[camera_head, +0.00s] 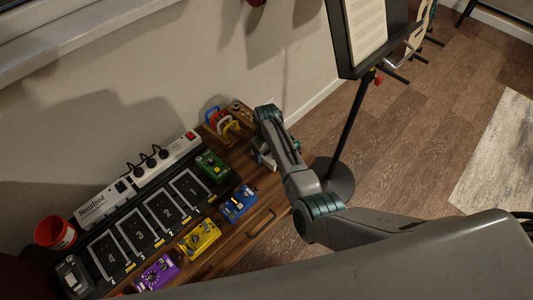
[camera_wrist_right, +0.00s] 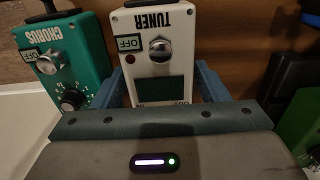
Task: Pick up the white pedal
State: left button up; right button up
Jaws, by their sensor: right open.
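The white pedal (camera_wrist_right: 158,22), marked TUNER with a silver knob and a dark screen, stands in the middle of the right wrist view. My right gripper (camera_wrist_right: 161,78) is open, with one blue finger on each side of the pedal's near part. I cannot tell whether the fingers touch it. In the head view my right gripper (camera_head: 262,158) points down at the back right end of the wooden cabinet and largely hides the pedal. My left gripper is not in view.
A teal CHORUS pedal (camera_wrist_right: 62,58) stands close left of the white one. A green pedal (camera_head: 212,166) sits on the numbered pedalboard (camera_head: 131,210). Blue (camera_head: 239,203), yellow (camera_head: 199,238) and purple (camera_head: 157,272) pedals line its front. A music stand (camera_head: 349,120) rises behind my right arm.

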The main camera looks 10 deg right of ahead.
jog(key=shift+c, duration=0.2)
